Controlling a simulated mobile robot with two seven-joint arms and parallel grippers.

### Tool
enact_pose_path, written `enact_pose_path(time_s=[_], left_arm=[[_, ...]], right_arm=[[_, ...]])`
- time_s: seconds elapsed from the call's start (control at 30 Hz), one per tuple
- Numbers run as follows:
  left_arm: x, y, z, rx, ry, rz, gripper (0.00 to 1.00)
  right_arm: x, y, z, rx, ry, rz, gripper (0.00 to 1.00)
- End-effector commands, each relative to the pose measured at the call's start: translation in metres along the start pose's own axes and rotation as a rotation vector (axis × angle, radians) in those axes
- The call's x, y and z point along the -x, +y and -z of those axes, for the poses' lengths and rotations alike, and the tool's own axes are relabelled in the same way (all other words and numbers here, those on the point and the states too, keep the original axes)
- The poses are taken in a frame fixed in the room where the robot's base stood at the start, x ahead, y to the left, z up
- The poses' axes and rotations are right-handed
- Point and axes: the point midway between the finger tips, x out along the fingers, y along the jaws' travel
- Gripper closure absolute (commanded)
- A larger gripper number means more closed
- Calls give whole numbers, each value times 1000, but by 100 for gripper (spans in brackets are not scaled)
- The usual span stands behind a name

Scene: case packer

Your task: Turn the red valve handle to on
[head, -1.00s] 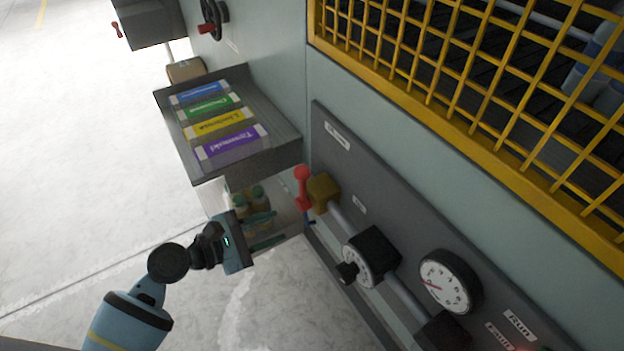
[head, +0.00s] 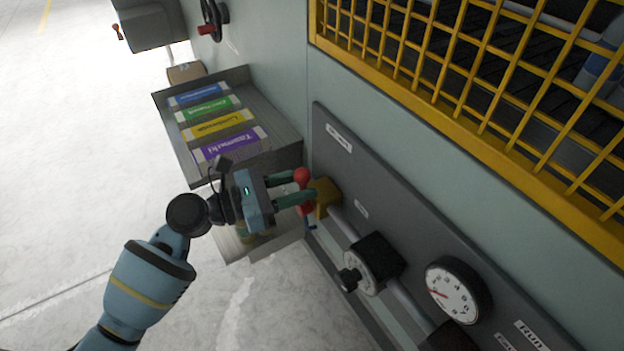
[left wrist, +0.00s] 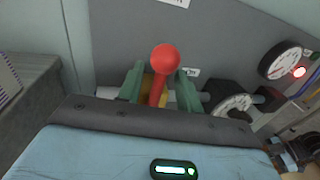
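The red valve handle (head: 302,176) sits on a brass-yellow valve body (head: 324,196) at the left end of the grey panel. In the left wrist view the handle (left wrist: 164,60) ends in a round red knob and stands nearly upright. My left gripper (head: 304,189) has its two green fingers at the handle, one on each side. In the left wrist view the fingers (left wrist: 160,88) are apart, with a visible gap on both sides of the handle's stem. The fingers partly hide the handle in the head view.
A black regulator knob (head: 350,280) and a round gauge (head: 455,291) are farther right along the panel (head: 345,165). A grey shelf (head: 285,148) with several coloured boxes lies just behind my gripper. A yellow mesh guard (head: 450,120) is above the panel.

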Motion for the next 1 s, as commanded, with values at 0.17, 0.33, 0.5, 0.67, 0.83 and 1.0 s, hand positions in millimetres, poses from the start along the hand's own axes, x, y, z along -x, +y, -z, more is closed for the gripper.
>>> enact_pose_path(time_s=[0.17, 0.33, 0.5, 0.67, 0.83, 1.0], left_arm=[[-22, 0, 0, 0, -1, -1, 65], [-30, 0, 0, -1, 0, 0, 65], [-31, 0, 0, -1, 1, 0, 65], [-30, 0, 0, -1, 1, 0, 75], [-30, 0, 0, -1, 0, 0, 97], [-30, 0, 0, -1, 0, -1, 100]], right_arm=[[1, 0, 1, 0, 1, 0, 100], [1, 0, 0, 1, -1, 0, 100], [1, 0, 0, 2, -2, 0, 100], [1, 1, -1, 2, -2, -1, 100], [1, 1, -1, 2, -3, -1, 100], [1, 1, -1, 2, -3, -1, 100]])
